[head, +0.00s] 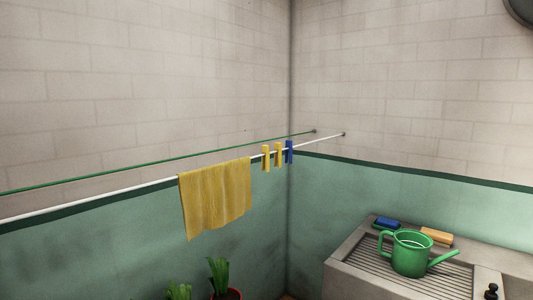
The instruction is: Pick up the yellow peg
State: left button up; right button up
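Two yellow pegs hang on the white line in the head view, near the room's corner. One yellow peg (265,158) is on the left, and a second yellow peg (278,154) is just right of it. A blue peg (289,151) is close on the right of them. The pegs look upright on the line. Neither of my grippers shows in this view.
A yellow cloth (215,196) hangs on the white line (100,201) left of the pegs. A green line (150,161) runs behind. A grey sink (350,281) at right holds a green watering can (410,255). Potted plants (220,275) stand below.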

aim_at(265, 159)
jog(key=i+l+u, duration=0.15)
jog(key=i+l, duration=0.15)
jog(key=l, duration=0.15)
jog(key=i+l+u, duration=0.1)
jog(key=i+l, duration=0.2)
jog(key=l, duration=0.15)
